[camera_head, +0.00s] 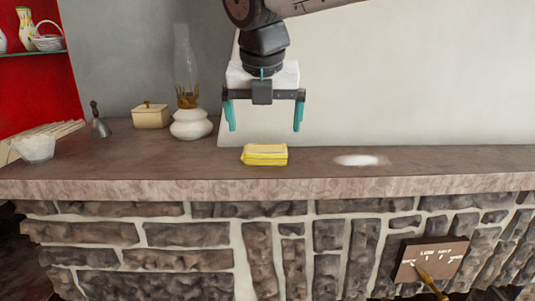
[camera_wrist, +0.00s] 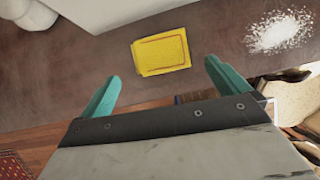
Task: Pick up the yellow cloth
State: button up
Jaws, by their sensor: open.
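The yellow cloth (camera_head: 264,155) is a small folded block lying on the stone counter in the head view. In the wrist view the cloth (camera_wrist: 161,52) is a flat yellow rectangle with a red line near its edge. It lies beyond my fingertips, roughly between them across the picture. My gripper (camera_head: 264,128) is above the counter over the cloth, pointing down, with its teal fingers wide apart and nothing between them. The same open fingers show in the wrist view (camera_wrist: 160,73). The gripper does not touch the cloth.
A white powder patch (camera_head: 361,160) lies right of the cloth. An oil lamp (camera_head: 190,122) with a tall glass chimney stands to the left, near a lidded box (camera_head: 150,116), a bell (camera_head: 98,122) and a white bowl (camera_head: 35,149). The counter's front edge (camera_head: 300,187) is close to the cloth.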

aim_at(267, 148)
jog(key=x, duration=0.6)
jog(key=shift+w+d+f, duration=0.15)
jog(key=shift+d+f, duration=0.05)
jog(key=shift+f, duration=0.2)
jog(key=c, duration=1)
jog(key=shift+r, duration=0.1)
